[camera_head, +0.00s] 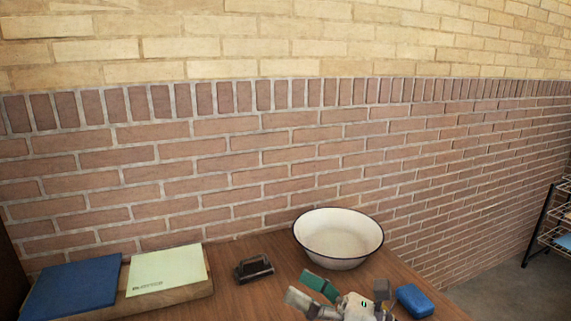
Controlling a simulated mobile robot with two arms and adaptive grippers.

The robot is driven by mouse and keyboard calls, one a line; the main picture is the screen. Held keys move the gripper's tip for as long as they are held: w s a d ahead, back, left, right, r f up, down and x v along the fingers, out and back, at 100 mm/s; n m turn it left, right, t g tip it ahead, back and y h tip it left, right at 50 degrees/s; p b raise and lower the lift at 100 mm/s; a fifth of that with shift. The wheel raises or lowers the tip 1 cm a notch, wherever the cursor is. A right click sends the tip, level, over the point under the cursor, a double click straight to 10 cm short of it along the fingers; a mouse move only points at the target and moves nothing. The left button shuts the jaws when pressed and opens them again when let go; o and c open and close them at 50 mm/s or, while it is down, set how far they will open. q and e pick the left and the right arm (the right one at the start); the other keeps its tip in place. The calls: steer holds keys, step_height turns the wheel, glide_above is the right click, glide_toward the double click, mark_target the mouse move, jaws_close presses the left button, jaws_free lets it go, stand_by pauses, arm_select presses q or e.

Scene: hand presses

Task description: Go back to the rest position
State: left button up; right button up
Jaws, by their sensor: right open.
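My right gripper (340,293) is at the bottom edge of the head view, over the front of the wooden table (282,259). Its grey fingers are spread and nothing shows between them. My left gripper is not in view. A teal-green piece (320,284) shows right beside the gripper's left finger; I cannot tell whether they touch. A small blue block (415,300) lies just right of the gripper. A dark hand press or punch (253,268) stands on the table to the left, apart from the gripper.
A white bowl with a dark rim (338,236) stands behind the gripper. At the left lie a blue folder or book (75,287) and a pale green pad (166,271) on a board. A brick wall (220,165) closes the back. A wire rack (556,235) stands at the far right.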

steer(key=w+d+f+m+t+h, duration=0.15)
steer(key=d+m+t+h, duration=0.45)
steer(key=m, duration=0.6)
steer(key=w+d+f+m+t+h, duration=0.1)
steer(key=d+f+m+t+h, duration=0.35)
steer(key=m, duration=0.75)
steer(key=s+d+f+m+g+h, duration=0.3)
steer(key=d+f+m+h, duration=0.1)
steer(key=f+m+h, duration=0.15)
steer(key=s+d+f+m+g+h, duration=0.4)
steer(key=f+m, duration=0.2)
steer(key=f, duration=0.1)
steer(key=s+f+m+g+y, duration=0.1)
steer(key=s+f+m+g, duration=0.2)
steer(key=s+f+g, duration=0.5)
steer(key=s+f+m+g, duration=0.1)
steer(key=s+f+m, duration=0.2)
steer(key=s, duration=0.8)
step_height(320, 180, down, 26)
steer(key=s+r+g, duration=0.1)
steer(key=g, duration=0.1)
steer(key=s+d+f, duration=0.2)
steer(key=s+f, duration=1.5)
steer(key=shift+f+g, duration=0.35)
